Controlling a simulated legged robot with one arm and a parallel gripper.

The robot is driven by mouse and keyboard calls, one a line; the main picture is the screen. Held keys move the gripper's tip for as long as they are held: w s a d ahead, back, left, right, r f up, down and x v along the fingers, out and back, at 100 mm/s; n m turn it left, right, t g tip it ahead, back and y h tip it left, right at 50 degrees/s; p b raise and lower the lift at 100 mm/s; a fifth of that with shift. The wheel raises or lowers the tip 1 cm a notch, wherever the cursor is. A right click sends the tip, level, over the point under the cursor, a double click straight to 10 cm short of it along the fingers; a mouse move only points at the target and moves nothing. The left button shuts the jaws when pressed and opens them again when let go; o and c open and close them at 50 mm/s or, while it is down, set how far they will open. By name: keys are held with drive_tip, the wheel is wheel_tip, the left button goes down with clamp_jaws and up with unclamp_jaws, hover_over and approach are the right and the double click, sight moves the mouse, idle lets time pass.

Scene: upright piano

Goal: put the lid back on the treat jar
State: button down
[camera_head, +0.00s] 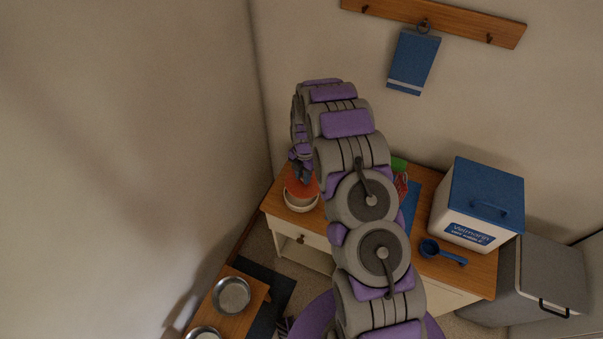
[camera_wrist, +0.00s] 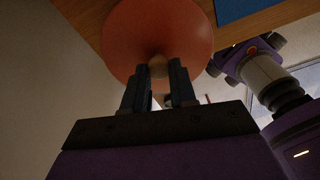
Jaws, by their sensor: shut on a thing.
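My gripper (camera_wrist: 157,90) is shut on the round wooden knob (camera_wrist: 158,67) of the orange-red lid (camera_wrist: 165,28) in the wrist view. In the head view, the lid (camera_head: 302,187) shows below my fingers, over the pale treat jar (camera_head: 300,203) at the left end of the wooden cabinet top. The lid covers most of the jar's mouth from this angle. I cannot tell whether the lid touches the rim or hangs just above it. The jar is hidden behind the lid in the wrist view.
On the cabinet top (camera_head: 430,178), a blue scoop (camera_head: 441,251) and a white bin with blue lid (camera_head: 480,205) stand right of my arm. A blue mat and a green-red item are partly hidden behind my arm. Metal bowls (camera_head: 231,295) sit on a low stand. Walls close the left corner.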

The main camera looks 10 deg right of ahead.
sight(299, 183)
drive_tip(key=shift+a+f+b, duration=0.15)
drive_tip(key=shift+a+f, duration=0.1)
drive_tip(key=shift+f, duration=0.5)
drive_tip(key=shift+a+f+b, duration=0.1)
drive_tip(key=shift+a+f, duration=0.2)
drive_tip(key=shift+f, duration=0.45)
drive_tip(key=shift+a+f+b, duration=0.15)
drive_tip(key=shift+a+f, duration=0.1)
drive_tip(key=shift+f, duration=0.5)
drive_tip(key=shift+d+f, duration=0.6)
drive_tip(key=shift+d, duration=0.05)
drive_tip(key=shift+a, duration=0.55)
drive_tip(key=shift+d, duration=0.1)
drive_tip(key=shift+d+r, duration=0.1)
drive_tip(key=shift+d, duration=0.4)
drive_tip(key=shift+a, duration=0.3)
drive_tip(key=shift+a, duration=0.1)
drive_tip(key=shift+c, duration=1.8)
unclamp_jaws()
